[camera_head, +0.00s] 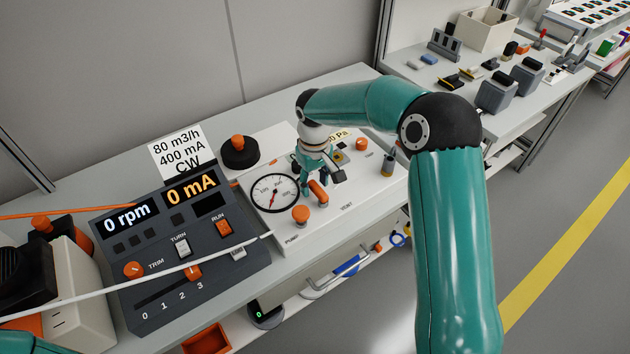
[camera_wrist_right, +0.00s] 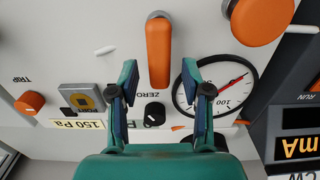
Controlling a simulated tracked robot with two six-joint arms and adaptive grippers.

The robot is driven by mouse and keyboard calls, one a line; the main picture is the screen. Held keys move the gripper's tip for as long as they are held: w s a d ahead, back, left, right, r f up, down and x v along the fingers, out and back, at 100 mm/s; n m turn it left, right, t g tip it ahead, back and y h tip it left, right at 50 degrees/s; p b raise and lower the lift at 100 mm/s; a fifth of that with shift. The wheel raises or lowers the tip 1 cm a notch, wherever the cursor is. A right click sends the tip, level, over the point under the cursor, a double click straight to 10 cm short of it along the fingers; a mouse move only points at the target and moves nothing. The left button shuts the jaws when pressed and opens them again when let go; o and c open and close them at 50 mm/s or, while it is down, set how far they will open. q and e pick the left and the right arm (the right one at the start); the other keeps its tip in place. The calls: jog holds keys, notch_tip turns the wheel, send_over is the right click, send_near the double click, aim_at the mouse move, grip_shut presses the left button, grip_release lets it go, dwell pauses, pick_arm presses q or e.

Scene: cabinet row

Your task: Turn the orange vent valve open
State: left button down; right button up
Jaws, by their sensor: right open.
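The orange vent valve (camera_head: 319,192) is a lever handle on the white panel, beside the round orange pump knob (camera_head: 301,214). In the right wrist view the valve (camera_wrist_right: 158,52) points down the picture from a grey pivot at the top edge. My right gripper (camera_head: 312,181) is above the panel, just behind the valve in the head view. In the wrist view this gripper (camera_wrist_right: 161,92) is open, with the lever's lower end appearing between its fingertips. I cannot tell whether they touch. My left gripper is not in view.
A round gauge (camera_head: 274,194) stands left of the valve. A dark control box (camera_head: 182,245) reads 0 rpm and 0 mA. An orange trip knob (camera_wrist_right: 30,102) and a black zero knob (camera_wrist_right: 155,112) are near the gripper. A white cable (camera_head: 150,280) crosses the control box.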

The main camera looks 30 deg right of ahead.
aim_at(315, 185)
notch_tip(315, 185, up, 12)
dwell(0.6)
jog(key=shift+f, duration=0.1)
dwell(0.4)
